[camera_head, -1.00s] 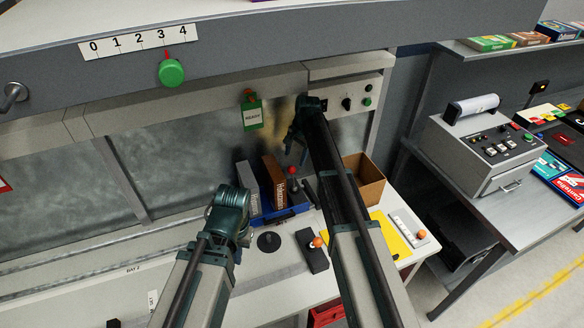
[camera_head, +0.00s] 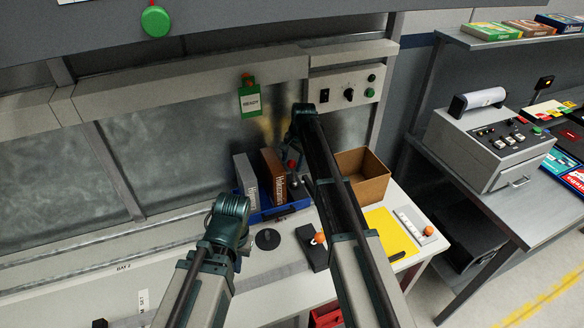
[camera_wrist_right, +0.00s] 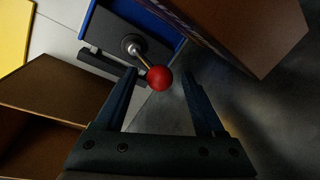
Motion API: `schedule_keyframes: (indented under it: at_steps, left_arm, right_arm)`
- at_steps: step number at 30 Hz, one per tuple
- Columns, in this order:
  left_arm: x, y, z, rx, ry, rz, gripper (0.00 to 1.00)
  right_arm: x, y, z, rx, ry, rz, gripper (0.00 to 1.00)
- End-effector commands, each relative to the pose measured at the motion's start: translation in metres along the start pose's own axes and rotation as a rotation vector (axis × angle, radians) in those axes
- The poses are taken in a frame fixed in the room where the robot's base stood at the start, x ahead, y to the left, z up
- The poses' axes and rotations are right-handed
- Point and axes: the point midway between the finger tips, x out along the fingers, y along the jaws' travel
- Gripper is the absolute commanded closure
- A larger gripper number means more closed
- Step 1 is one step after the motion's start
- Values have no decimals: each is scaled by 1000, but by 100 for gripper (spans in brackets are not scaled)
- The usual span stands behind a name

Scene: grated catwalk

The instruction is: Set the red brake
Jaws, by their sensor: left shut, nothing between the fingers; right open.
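The red brake's round red knob (camera_wrist_right: 159,78) stands on a thin metal stem from a dark base, at the blue bin, in the right wrist view. In that view my right gripper (camera_wrist_right: 160,72) is open, with its fingertips on either side of the knob; the depth between them is hard to tell. In the head view the red knob (camera_head: 292,164) is small, just below my right gripper (camera_head: 291,148), partly beside my forearm. My left gripper (camera_head: 232,232) is shut and empty, low over the bench left of the black disc; its fingertips are mostly hidden.
A blue bin (camera_head: 268,216) holds grey and brown boxes close to the knob. An open cardboard box (camera_head: 368,172) stands to its right. A black lever base (camera_head: 312,250) with an orange knob is in front. A green READY tag (camera_head: 250,101) hangs behind.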

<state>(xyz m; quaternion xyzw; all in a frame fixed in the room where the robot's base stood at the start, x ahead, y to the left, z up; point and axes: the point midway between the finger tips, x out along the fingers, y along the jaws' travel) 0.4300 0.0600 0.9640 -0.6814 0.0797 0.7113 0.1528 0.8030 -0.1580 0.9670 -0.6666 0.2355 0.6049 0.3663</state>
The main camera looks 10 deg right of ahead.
Motion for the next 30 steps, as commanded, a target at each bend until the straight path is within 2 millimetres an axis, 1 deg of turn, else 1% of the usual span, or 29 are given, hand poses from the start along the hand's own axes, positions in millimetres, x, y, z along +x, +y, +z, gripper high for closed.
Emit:
schedule_keyframes:
  at_steps: [1,8,9,11,15,17,18,20,21,30]
  left_arm:
    - [3,0,0,0,0,0,100]
    - [2,0,0,0,0,0,100]
    - [2,0,0,0,0,0,100]
    - [2,0,0,0,0,0,100]
    - [2,0,0,0,0,0,100]
    - [2,0,0,0,0,0,100]
    - [2,0,0,0,0,0,100]
    - [2,0,0,0,0,0,100]
    - [2,0,0,0,0,0,100]
    - [3,0,0,0,0,0,100]
  right_arm:
    - [3,0,0,0,0,0,29]
    - [2,0,0,0,0,0,29]
    - [2,0,0,0,0,0,32]
    - [2,0,0,0,0,0,43]
    - [2,0,0,0,0,0,68]
    - [2,0,0,0,0,0,79]
    - [2,0,0,0,0,0,86]
    - [2,0,0,0,0,0,97]
    - [2,0,0,0,0,0,100]
    - [1,4,2,-3,13,-26,100]
